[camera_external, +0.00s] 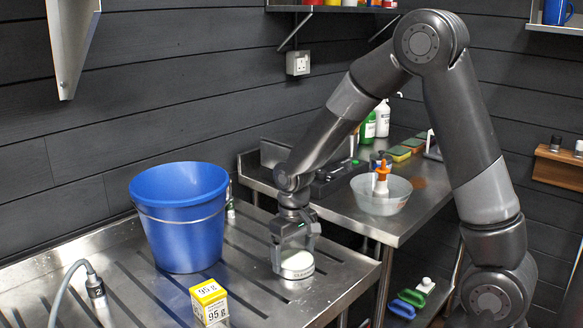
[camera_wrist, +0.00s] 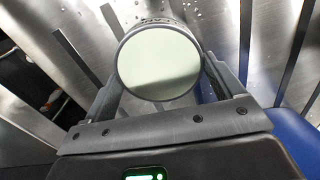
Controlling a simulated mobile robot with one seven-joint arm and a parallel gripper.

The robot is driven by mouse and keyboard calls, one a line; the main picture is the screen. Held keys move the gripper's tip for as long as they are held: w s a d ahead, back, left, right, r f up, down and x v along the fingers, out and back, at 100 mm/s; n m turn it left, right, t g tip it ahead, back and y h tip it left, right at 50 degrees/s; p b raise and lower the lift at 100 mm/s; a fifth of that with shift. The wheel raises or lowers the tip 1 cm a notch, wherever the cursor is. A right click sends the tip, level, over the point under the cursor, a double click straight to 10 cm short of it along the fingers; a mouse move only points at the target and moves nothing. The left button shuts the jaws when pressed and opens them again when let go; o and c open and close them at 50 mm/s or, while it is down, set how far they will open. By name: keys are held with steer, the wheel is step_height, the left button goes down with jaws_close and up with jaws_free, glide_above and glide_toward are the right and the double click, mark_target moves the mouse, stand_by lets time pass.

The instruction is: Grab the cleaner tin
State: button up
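The cleaner tin (camera_external: 298,266) is a short round tin with a pale top and dark lettering on its side. It stands upright on the grooved steel counter, to the right of the blue bucket. In the wrist view its pale round top (camera_wrist: 160,63) faces me, with part of the lettering above it. My gripper (camera_external: 297,243) points down over the tin. Its two fingers (camera_wrist: 162,82) stand on either side of the tin, close to its edges. I cannot tell whether they touch it. The fingertips are partly hidden by the tin.
The blue bucket (camera_external: 182,222) stands left of my gripper. A yellow-and-white box (camera_external: 209,303) sits at the front, and a hose (camera_external: 72,275) is at the left. A second steel counter behind bears a clear bowl (camera_external: 381,198), bottles (camera_external: 382,118) and sponges (camera_external: 400,154).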

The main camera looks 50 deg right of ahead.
steer(key=c, duration=0.7)
